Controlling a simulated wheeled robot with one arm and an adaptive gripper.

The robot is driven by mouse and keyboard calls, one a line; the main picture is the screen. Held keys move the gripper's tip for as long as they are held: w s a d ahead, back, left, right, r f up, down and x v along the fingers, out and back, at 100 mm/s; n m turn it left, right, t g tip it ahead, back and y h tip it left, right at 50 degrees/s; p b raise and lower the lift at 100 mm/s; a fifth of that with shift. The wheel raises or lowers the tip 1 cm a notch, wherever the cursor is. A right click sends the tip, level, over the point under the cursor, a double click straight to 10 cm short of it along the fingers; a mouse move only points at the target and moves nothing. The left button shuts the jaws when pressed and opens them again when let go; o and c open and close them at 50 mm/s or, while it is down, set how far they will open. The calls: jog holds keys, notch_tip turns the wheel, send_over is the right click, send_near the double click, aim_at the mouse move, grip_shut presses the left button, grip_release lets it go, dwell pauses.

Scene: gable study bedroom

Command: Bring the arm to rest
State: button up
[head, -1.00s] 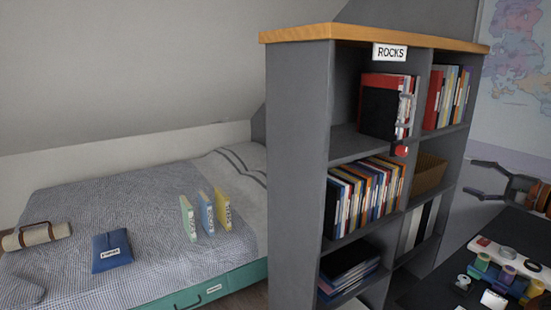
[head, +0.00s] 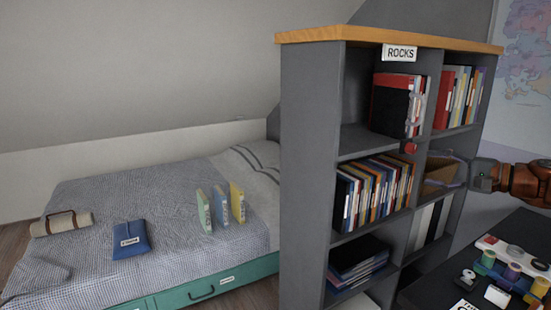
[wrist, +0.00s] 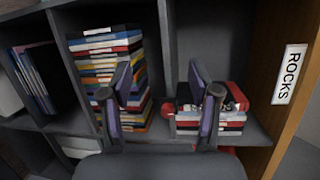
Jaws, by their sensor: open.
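My gripper (head: 437,170) reaches in from the right edge of the head view, in front of the grey bookshelf (head: 308,170). Its fingers overlap the brown bin (head: 440,174) in the picture; I cannot tell whether they touch it. In the wrist view my gripper (wrist: 162,105) is open, its two dark fingers spread apart with nothing between them. That view is turned sideways and faces the shelf compartments.
The shelf holds red and black books (head: 391,105), many-coloured books (head: 373,192) and a ROCKS label (head: 399,53). A dark desk (head: 440,292) with tape rolls (head: 512,272) is below my arm. A bed (head: 110,195) with three upright books (head: 220,208) stands left.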

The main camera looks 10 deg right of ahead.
jog(key=a+n+g+y, duration=0.2)
jog(key=a+n+g, duration=0.35)
jog(key=a, duration=1.55)
jog(key=s+a+f+n+g+h, duration=0.1)
jog(key=s+a+f+n+g, duration=0.2)
jog(key=a, duration=0.5)
jog(key=s+a+f+n+g+h, duration=0.1)
jog(key=s+a+f+g, duration=0.3)
jog(key=a, duration=0.3)
jog(key=s+a+f+n+g+h, duration=0.2)
jog(key=s+a+f+h, duration=0.2)
jog(key=s+f, duration=0.8)
jog(key=s+d+f+n+g+h, duration=0.1)
jog(key=s+d+f+h, duration=0.25)
jog(key=s, duration=0.35)
jog(key=s+d+f+g+h, duration=0.1)
jog(key=s+d+f+h, duration=0.2)
jog(key=s, duration=0.5)
notch_tip(320, 180, up, 19)
jog(key=w+y+p, duration=0.1)
jog(key=p, duration=1.7)
jog(key=shift+f+t, duration=0.2)
jog(key=shift+t, duration=0.25)
